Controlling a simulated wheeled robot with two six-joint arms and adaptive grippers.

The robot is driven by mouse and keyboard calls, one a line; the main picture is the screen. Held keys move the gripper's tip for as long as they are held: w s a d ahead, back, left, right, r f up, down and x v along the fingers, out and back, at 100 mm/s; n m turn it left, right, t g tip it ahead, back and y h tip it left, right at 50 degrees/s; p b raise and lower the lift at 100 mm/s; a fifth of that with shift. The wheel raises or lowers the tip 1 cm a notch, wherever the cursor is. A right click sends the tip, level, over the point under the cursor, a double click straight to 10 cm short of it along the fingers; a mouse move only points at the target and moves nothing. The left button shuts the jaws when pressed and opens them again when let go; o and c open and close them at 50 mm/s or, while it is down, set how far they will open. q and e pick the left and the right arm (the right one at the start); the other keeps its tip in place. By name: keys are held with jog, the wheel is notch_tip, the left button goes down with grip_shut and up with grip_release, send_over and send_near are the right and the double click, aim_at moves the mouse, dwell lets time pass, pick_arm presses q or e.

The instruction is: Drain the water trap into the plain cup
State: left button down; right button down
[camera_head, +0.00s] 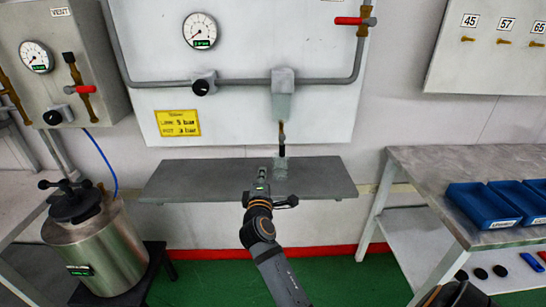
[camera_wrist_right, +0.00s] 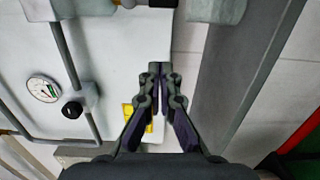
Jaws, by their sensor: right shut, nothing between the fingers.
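The water trap (camera_head: 283,95) is a pale grey unit under the pipe on the wall panel, with a brass drain fitting and a dark piece (camera_head: 281,130) below it. It shows at the top edge of the right wrist view (camera_wrist_right: 95,6). A small translucent cup (camera_head: 281,169) stands on the grey shelf (camera_head: 325,180), below the drain; any marking on it is too small to tell. My right gripper (camera_head: 262,172) is shut and empty, just left of the cup in the head view and below the drain. Its closed fingers show in the right wrist view (camera_wrist_right: 155,72). My left gripper is out of view.
The panel carries a gauge (camera_head: 200,31), a black knob (camera_head: 202,87), a yellow sign (camera_head: 178,123) and a red-handled valve (camera_head: 352,21). A metal pot (camera_head: 100,250) stands at left. A workbench (camera_head: 430,165) with blue bins (camera_head: 482,205) stands at right. The shelf's left part is clear.

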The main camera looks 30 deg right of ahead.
aim_at(282, 147)
jog(key=w+d+p, duration=0.1)
jog(key=w+d, duration=0.6)
jog(key=d, duration=0.2)
jog(key=shift+d+p, duration=0.2)
jog(key=shift+p, duration=0.15)
